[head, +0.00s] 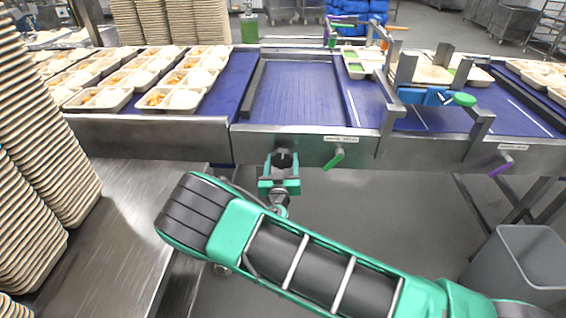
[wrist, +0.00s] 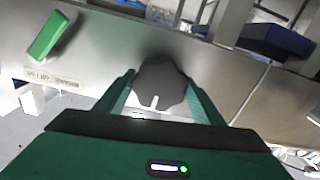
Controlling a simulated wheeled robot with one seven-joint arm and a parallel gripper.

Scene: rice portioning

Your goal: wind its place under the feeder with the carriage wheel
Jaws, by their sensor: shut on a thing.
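The carriage wheel (head: 284,159) is a dark knob on the steel front of the conveyor frame, below the blue belt. My gripper (head: 280,178) is at its front with green fingers on either side of it. In the wrist view the dark lobed knob (wrist: 160,88), with a small white mark, sits between the two fingers (wrist: 160,95), which are shut on it. The feeder's outlet is hard to make out.
A green lever (head: 334,158) sits right of the wheel, and a purple lever (head: 501,164) farther right. Filled trays (head: 170,97) stand on the left belt. Tall tray stacks (head: 40,130) rise at the left edge. A grey bin (head: 515,262) stands on the floor at right.

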